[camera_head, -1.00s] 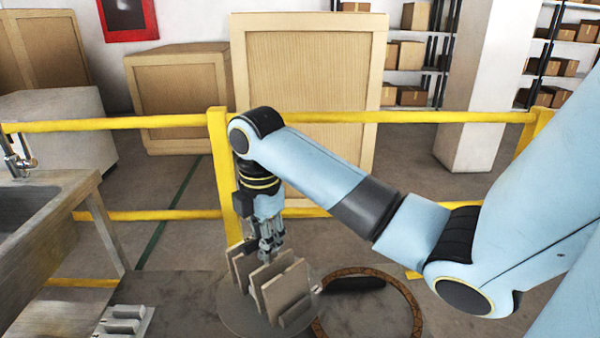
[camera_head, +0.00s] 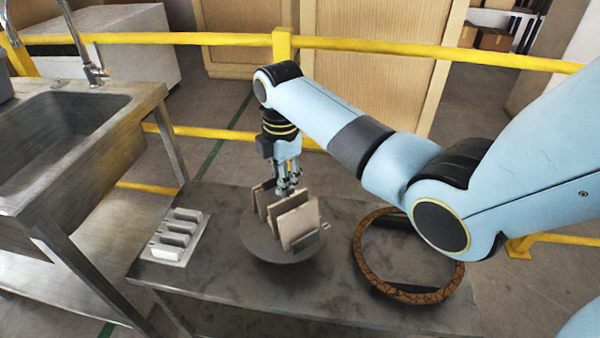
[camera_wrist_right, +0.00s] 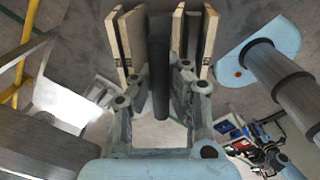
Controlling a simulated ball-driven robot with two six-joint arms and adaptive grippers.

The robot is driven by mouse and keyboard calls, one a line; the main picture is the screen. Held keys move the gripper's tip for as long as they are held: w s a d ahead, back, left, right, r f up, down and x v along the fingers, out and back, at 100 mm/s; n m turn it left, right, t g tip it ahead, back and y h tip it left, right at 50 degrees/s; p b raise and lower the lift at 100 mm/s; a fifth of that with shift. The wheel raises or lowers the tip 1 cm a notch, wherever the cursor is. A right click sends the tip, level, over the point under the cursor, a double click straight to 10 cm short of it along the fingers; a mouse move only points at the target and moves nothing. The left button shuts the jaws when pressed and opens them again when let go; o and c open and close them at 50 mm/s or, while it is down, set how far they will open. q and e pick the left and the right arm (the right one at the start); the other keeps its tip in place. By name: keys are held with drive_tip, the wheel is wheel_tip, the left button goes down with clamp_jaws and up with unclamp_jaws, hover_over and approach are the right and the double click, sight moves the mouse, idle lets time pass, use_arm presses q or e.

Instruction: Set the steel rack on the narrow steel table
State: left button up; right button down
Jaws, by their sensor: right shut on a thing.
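My right gripper (camera_head: 289,190) points down and is shut on the upper part of a rack with several upright beige tiles (camera_head: 298,222). In the right wrist view, tiles (camera_wrist_right: 124,45) stand on both sides of a dark upright bar (camera_wrist_right: 160,75) between the fingers (camera_wrist_right: 160,105). The rack's lower part is mostly hidden by the tiles. A round grey disc (camera_head: 262,246) shows beneath them. The rack is over the middle of the narrow steel table (camera_head: 225,282); I cannot tell whether it touches. My left gripper is not in view.
A pale slotted block (camera_head: 168,250) lies on the table's left end. A brown patterned ring (camera_head: 362,262) lies on its right part. A steel sink unit (camera_head: 150,95) stands to the left. A yellow rail (camera_head: 400,45) runs behind. The table's front strip is bare.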

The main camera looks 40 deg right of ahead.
drive_tip(key=shift+w+a+f, duration=0.1)
drive_tip(key=shift+w+f, duration=0.15)
drive_tip(key=shift+w, duration=0.1)
drive_tip(key=shift+f, duration=1.8)
drive_tip(key=c, duration=1.8)
unclamp_jaws()
drive_tip(key=shift+s+f, duration=0.1)
drive_tip(key=shift+s, duration=0.05)
drive_tip(key=o, duration=0.4)
drive_tip(key=shift+c, duration=0.2)
